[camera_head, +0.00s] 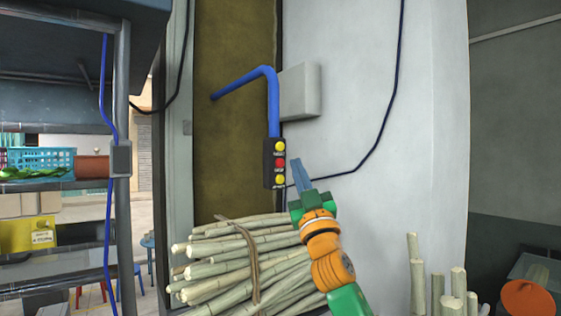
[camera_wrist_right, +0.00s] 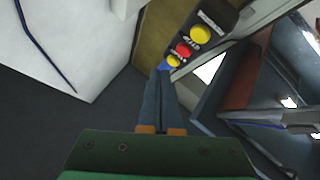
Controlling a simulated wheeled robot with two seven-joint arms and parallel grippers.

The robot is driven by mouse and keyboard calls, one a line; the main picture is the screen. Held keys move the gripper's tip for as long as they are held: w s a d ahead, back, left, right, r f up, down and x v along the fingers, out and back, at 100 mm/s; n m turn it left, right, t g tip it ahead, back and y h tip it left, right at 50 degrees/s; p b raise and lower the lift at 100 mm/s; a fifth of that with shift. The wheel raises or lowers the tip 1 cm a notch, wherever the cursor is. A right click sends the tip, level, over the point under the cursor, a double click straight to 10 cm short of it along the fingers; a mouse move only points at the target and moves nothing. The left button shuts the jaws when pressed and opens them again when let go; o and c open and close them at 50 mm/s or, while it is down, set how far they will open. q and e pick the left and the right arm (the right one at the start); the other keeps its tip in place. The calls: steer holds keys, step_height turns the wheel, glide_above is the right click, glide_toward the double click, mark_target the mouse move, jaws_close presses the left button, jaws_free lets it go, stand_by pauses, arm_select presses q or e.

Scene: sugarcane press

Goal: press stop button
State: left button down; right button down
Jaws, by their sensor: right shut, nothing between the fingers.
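A black control box (camera_head: 274,164) hangs at the lower end of a blue pipe. It carries a yellow button at the top, a red button (camera_head: 280,162) in the middle and a yellow button at the bottom. In the right wrist view the red button (camera_wrist_right: 184,50) lies between the two yellow ones, just beyond my fingertips. My right gripper (camera_head: 295,160) is shut and empty, pointing up, just right of the box in the head view. In the wrist view its fingertips (camera_wrist_right: 160,72) are near the lower yellow button (camera_wrist_right: 173,61); contact cannot be told. My left gripper is not in view.
The blue pipe (camera_head: 246,76) comes out of a brown panel. A bundle of cane (camera_head: 240,262) lies below the box. A white wall (camera_head: 420,130) with a grey box (camera_head: 300,90) and a dark cable stands to the right. Shelves with a blue basket (camera_head: 40,161) are at left.

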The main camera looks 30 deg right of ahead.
mark_target(280, 163)
steer(key=shift+w+a, duration=0.1)
steer(key=shift+w, duration=1)
steer(key=shift+w, duration=0.1)
stand_by(1.1)
steer(key=shift+w+a, duration=0.1)
steer(key=shift+w, duration=0.25)
steer(key=shift+w, duration=0.4)
stand_by(0.8)
steer(key=shift+s+f, duration=0.15)
steer(key=shift+s, duration=0.5)
steer(key=shift+s, duration=0.15)
